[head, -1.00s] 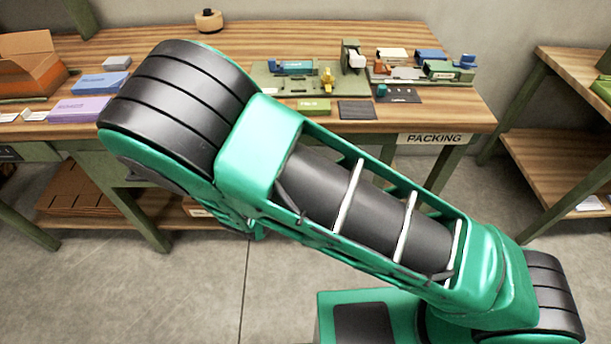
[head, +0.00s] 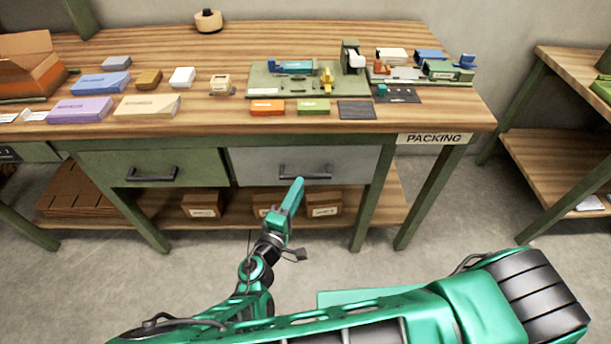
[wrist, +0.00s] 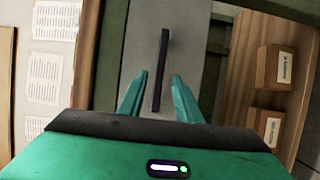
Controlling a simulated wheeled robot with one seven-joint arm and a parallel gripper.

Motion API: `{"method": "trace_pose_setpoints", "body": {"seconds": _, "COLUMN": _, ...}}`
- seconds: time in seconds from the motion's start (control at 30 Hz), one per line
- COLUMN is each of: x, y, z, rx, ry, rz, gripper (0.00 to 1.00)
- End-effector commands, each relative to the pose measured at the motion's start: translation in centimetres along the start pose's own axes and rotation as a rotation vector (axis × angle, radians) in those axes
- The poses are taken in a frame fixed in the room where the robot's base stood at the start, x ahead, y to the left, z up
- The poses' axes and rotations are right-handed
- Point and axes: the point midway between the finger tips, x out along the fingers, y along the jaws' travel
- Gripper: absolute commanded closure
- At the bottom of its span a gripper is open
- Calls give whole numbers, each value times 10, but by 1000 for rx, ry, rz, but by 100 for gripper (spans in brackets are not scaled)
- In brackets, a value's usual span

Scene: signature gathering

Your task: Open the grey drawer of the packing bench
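The packing bench (head: 420,122) has a grey drawer (head: 255,168) under its top, right of a green drawer (head: 140,160). The grey drawer looks shut. Its dark bar handle (head: 305,173) runs level across the front. My gripper (head: 298,184) is in front of the grey drawer, close to the handle in the head view. In the wrist view my gripper (wrist: 157,80) is open, with one finger on each side of the handle (wrist: 161,70) in the picture. The fingers do not visibly touch the handle, and the gap in depth is hard to tell.
Several small boxes and tools lie on the bench top. Cardboard boxes (head: 203,205) stand on the lower shelf, and two show in the wrist view (wrist: 274,66). Another wooden bench (head: 560,155) stands at right. The floor before the drawers is clear apart from my arm.

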Motion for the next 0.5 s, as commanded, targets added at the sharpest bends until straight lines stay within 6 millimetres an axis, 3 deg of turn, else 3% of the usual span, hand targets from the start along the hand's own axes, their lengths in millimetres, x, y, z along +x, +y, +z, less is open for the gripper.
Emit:
{"method": "trace_pose_setpoints", "body": {"seconds": 0.2, "x": 38, "y": 0, "z": 1, "rx": -1, "ry": -3, "rz": 1, "gripper": 69}}
{"method": "trace_pose_setpoints", "body": {"seconds": 0.5, "x": 64, "y": 0, "z": 1, "rx": 0, "ry": -2, "rz": 0, "gripper": 69}}
